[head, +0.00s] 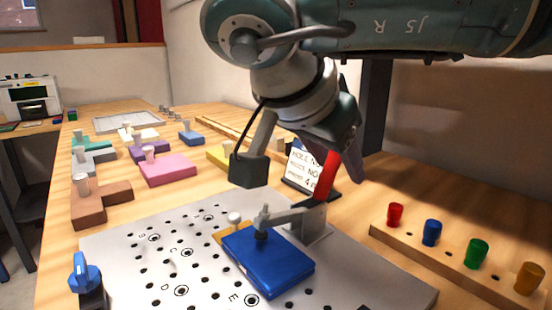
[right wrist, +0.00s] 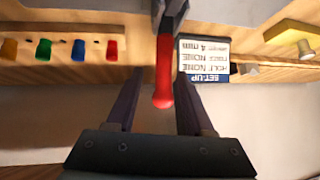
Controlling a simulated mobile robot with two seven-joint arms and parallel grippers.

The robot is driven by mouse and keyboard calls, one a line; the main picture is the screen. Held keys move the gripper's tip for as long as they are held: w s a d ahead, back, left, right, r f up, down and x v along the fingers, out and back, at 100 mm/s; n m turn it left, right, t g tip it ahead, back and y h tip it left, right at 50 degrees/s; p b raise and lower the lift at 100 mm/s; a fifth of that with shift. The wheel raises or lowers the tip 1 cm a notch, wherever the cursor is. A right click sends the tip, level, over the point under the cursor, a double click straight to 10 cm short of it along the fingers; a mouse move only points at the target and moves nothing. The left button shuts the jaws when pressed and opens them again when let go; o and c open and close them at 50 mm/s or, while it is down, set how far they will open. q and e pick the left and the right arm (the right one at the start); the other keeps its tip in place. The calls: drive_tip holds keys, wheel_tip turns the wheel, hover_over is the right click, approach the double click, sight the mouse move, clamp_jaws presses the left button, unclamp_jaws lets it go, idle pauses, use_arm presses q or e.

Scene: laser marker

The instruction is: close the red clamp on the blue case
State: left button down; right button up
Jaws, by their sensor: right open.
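The blue case (head: 268,262) lies flat on the light hole plate (head: 130,262), on a yellowish piece. The clamp's grey arm (head: 290,215) reaches over the case, its tip at the case's top; I cannot tell whether it presses. The red clamp handle (head: 326,178) stands up, slightly tilted, from the clamp base at the case's right. My right gripper (head: 302,168) is open above the clamp. In the right wrist view the red handle (right wrist: 163,88) sits between the open fingers of my right gripper (right wrist: 158,80), with gaps on both sides. My left gripper is not in view.
A set-up card (head: 300,168) stands behind the clamp. A wooden rack (head: 447,258) with coloured pegs lies at the right. A blue-topped knob (head: 84,272) is at the plate's front left. Coloured blocks, such as a pink one (head: 167,170), fill the table's back left.

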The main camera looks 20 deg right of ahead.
drive_tip(key=p+v, duration=0.1)
drive_tip(key=v, duration=0.8)
drive_tip(key=shift+p, duration=0.4)
drive_tip(key=shift+s, duration=0.15)
